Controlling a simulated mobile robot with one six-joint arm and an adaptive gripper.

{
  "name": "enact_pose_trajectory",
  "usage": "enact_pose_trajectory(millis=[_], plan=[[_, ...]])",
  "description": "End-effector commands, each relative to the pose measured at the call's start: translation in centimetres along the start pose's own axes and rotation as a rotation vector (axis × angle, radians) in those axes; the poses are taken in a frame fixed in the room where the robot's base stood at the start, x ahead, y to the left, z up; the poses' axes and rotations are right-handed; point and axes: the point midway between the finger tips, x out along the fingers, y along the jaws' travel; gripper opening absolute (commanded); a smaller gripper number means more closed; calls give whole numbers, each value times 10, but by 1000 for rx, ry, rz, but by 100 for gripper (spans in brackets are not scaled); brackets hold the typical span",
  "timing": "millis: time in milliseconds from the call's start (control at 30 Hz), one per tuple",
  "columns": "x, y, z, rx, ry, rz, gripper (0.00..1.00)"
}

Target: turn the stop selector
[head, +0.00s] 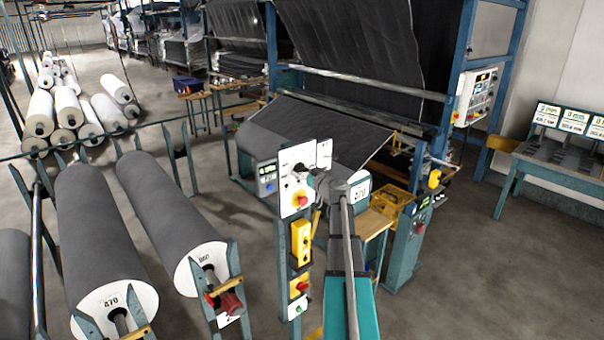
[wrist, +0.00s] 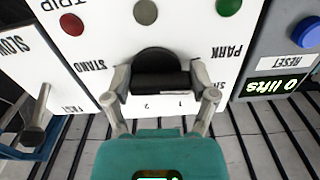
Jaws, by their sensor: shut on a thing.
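The selector (wrist: 157,58) is a black round knob with a thick black handle bar, on a white panel (wrist: 190,35). In the wrist view the handle lies nearly level across the picture. My gripper (wrist: 160,82) is shut on this handle, one finger at each end. Upside-down lettering around it reads STAND on the left, PARK on the right, and 1 and 2 below. In the head view my gripper (head: 322,180) reaches the panel (head: 293,205) on its post and hides most of the knob.
In the wrist view, red (wrist: 72,24), grey (wrist: 145,11) and green (wrist: 229,6) lamps or buttons sit above the knob. A blue button (wrist: 306,32) is at right, a lever (wrist: 33,130) at left.

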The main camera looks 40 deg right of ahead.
Motion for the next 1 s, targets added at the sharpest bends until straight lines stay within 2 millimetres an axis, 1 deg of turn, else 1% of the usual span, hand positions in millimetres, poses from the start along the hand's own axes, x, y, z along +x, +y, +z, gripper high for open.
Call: enact_pose_trajectory(millis=[1000], plan=[[2, -1, -7, 941, 4, -1, 26]])
